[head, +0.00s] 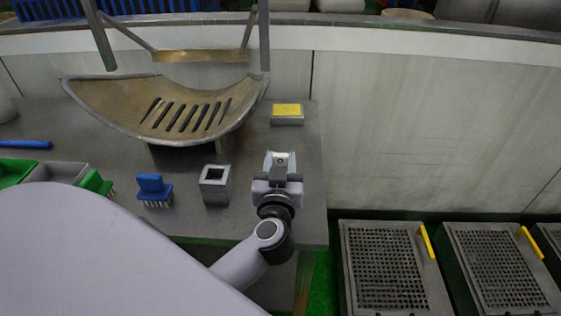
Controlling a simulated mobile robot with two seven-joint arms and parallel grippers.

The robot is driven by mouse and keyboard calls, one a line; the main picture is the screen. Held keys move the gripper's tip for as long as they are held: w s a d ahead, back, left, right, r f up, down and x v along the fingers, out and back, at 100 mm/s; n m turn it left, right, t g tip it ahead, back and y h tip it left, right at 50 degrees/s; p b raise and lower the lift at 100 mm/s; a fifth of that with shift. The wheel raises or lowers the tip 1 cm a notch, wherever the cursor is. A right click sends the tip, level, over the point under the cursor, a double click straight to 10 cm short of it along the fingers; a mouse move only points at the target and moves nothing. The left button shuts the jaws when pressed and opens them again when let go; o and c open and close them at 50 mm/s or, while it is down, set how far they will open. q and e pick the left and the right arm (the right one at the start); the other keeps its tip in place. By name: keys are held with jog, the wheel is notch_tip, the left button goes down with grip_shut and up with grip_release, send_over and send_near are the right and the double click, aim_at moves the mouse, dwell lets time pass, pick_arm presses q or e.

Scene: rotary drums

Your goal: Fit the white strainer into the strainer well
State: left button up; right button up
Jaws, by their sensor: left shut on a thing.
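My left gripper (280,164) is over the right part of the grey table, seen from behind. It is shut on a small pale piece, which looks like the white strainer (290,158). The gripper hides most of this piece, so its shape and tilt cannot be made out. A grey square block with a dark square opening in its top (207,196), which looks like the strainer well, stands on the table to the left of the gripper, apart from it. The opening looks empty. My right gripper is not in view.
A blue brush (152,187) and green and grey bins (62,172) stand to the left. A curved slotted metal chute (190,108) is behind. A grey block with a yellow top (287,110) sits beyond the gripper. The table (308,150) ends at the right; grated boxes (385,268) lie beyond.

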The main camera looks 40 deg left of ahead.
pick_arm(q)
jog(key=shift+f+b, duration=0.3)
jog(key=shift+f, duration=0.5)
jog(key=o, duration=1.1)
jog(key=shift+o, duration=0.2)
jog(key=shift+s+f, duration=0.1)
jog(key=v, duration=0.7)
